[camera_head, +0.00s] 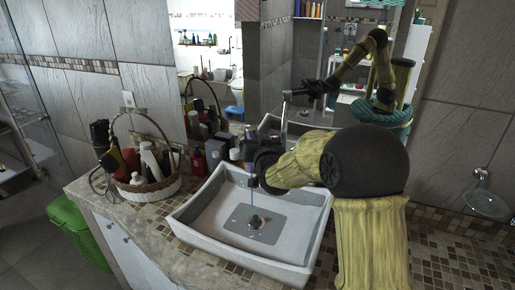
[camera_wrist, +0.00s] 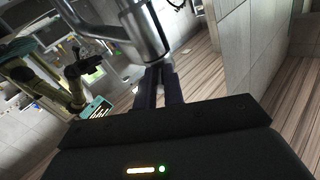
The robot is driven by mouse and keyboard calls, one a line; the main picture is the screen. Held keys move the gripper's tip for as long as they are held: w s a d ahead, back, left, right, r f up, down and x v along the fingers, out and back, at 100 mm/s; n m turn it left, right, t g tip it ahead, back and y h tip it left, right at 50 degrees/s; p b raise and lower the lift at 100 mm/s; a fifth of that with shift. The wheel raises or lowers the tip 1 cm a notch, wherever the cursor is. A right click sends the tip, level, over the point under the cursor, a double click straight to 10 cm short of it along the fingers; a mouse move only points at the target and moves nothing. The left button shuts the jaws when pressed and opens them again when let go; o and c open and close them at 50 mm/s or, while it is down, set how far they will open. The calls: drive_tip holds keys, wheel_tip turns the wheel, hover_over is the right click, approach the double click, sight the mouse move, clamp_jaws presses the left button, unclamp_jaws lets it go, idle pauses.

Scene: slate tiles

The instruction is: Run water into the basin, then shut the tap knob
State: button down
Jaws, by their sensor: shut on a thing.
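The white basin (camera_head: 188,222) sits on the counter, with a round drain fitting (camera_head: 255,222) in its floor. A flat grey patch of water (camera_head: 240,213) lies around the drain. A thin bluish stream (camera_head: 252,190) runs down to it from below my gripper (camera_head: 252,155). In the wrist view, my gripper (camera_wrist: 160,85) has its two dark fingers close together against the shiny metal tap (camera_wrist: 146,38), shut on its knob. The knob is mostly hidden between the fingers. In the head view my gripper and arm cover most of the tap.
A wicker basket (camera_head: 160,190) with bottles stands on the counter at left. Several bottles, including a red one (camera_head: 198,162), stand behind the basin's left side. The mirror behind reflects my arm. A glass soap dish (camera_head: 485,203) hangs on the right wall. A green bin (camera_head: 80,232) stands lower left.

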drive_tip(key=shift+a+r+m+h+b, duration=0.1)
drive_tip(key=shift+a+m+h+b, duration=0.2)
drive_tip(key=shift+m+h+b, duration=0.3)
drive_tip(key=shift+a+r+m+h+b, duration=0.1)
drive_tip(key=shift+a+m+h+b, duration=0.25)
drive_tip(key=shift+h, duration=0.45)
drive_tip(key=shift+d+m+t+h, duration=0.15)
drive_tip(key=shift+m+t+h, duration=0.1)
drive_tip(key=shift+t+h, duration=0.05)
drive_tip(key=c, duration=1.5)
unclamp_jaws()
drive_tip(key=shift+f, duration=0.1)
drive_tip(key=shift+s, duration=0.1)
drive_tip(key=s+d+b, duration=0.1)
drive_tip(key=s+b, duration=0.3)
drive_tip(key=s, duration=1.3)
drive_tip(key=shift+d, duration=0.2)
drive_tip(key=shift+s, duration=0.1)
